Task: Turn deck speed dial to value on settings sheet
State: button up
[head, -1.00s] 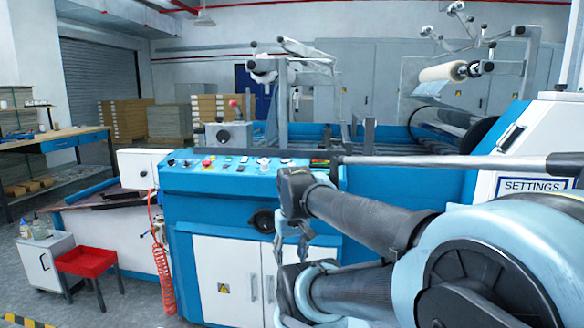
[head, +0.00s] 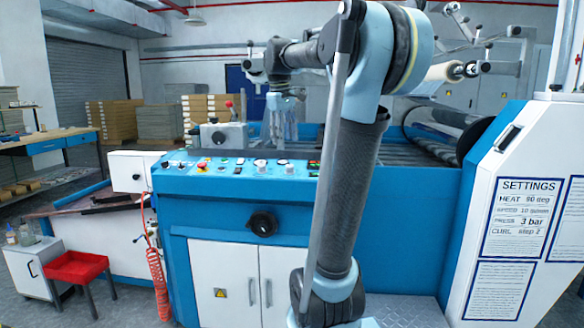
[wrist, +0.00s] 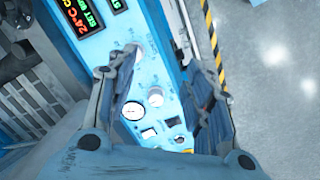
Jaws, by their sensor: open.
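The settings sheet (head: 520,217) on the white cabinet at right reads heat 90 deg, speed 10 m/min, press 3 bar, curl step 2; the small print is blurred. The control panel (head: 225,170) on the blue machine carries small round dials and buttons. In the wrist view a pale knob (wrist: 155,97) and a white-faced gauge (wrist: 133,110) lie between my fingers. Another pale knob (wrist: 137,54) is beside the left finger. No label shows which is the deck speed dial. My gripper (head: 284,138) is open and empty, pointing down above the panel; it also shows in the wrist view (wrist: 160,66).
Lit displays (wrist: 80,16) are on the panel near my left finger. A red button (head: 203,165) is on the panel's left. A black knob (head: 262,223) is on the machine's front. A red stool (head: 75,268) stands at left. Rollers lie behind the panel.

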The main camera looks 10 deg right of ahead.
notch_tip(320, 180, up, 4)
jog(key=n, duration=0.1)
send_over(289, 165)
jog(key=s+a, duration=0.3)
jog(key=w+d+f, duration=0.1)
jog(key=f, duration=0.4)
jog(key=w+d+f, duration=0.1)
jog(key=f, duration=0.5)
jog(key=w+d+f, duration=0.1)
jog(key=f, duration=0.5)
jog(key=shift+c, duration=0.6)
